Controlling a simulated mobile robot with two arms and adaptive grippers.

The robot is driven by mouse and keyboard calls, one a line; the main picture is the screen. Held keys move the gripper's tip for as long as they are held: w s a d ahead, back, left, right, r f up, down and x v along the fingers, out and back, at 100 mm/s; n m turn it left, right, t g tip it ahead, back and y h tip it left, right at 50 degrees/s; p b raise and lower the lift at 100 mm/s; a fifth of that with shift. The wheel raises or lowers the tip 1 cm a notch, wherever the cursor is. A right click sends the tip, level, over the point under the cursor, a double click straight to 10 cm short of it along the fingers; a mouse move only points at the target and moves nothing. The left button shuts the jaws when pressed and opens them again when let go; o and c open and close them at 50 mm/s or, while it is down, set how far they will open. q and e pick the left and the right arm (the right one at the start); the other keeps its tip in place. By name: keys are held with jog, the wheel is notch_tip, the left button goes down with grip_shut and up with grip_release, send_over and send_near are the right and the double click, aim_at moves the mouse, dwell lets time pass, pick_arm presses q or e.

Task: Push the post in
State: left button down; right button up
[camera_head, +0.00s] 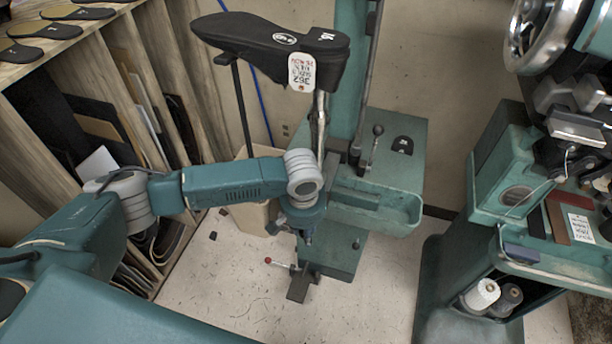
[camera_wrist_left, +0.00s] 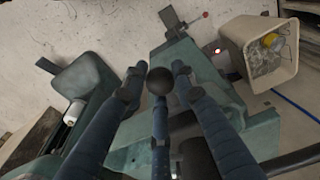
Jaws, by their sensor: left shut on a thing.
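A bright metal post (camera_head: 319,125) stands upright under a black shoe-shaped form (camera_head: 270,42) that carries a white tag (camera_head: 301,72). My left gripper (camera_head: 307,236) reaches down beside the teal stand (camera_head: 376,205), in front of the post; its fingers are small and partly hidden in the head view. In the left wrist view my left gripper (camera_wrist_left: 158,75) has its blue fingers around a dark round knob (camera_wrist_left: 158,81) and is shut on it. What the knob is attached to is hidden. My right gripper is not in view.
A ball-topped lever (camera_head: 376,140) stands on the stand. A beige bin (camera_wrist_left: 263,50) is beside the stand. A wooden rack (camera_head: 130,85) is at the left and a stitching machine (camera_head: 520,170) at the right. The floor (camera_head: 375,310) in front is mostly clear.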

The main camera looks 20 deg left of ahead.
pick_arm(q)
jog(key=shift+w+b, duration=0.3)
jog(key=shift+w, duration=1.65)
jog(key=shift+w+b, duration=0.8)
jog(key=shift+w, duration=1.4)
jog(key=shift+w+d+b, duration=0.1)
jog(key=shift+w+b, duration=1.05)
jog(key=shift+w, duration=0.85)
jog(key=shift+w+d+b, duration=0.1)
jog(key=shift+w+b, duration=1.75)
jog(key=shift+w, duration=0.45)
jog(key=c, duration=1.2)
grip_release()
jog(key=shift+r, duration=0.1)
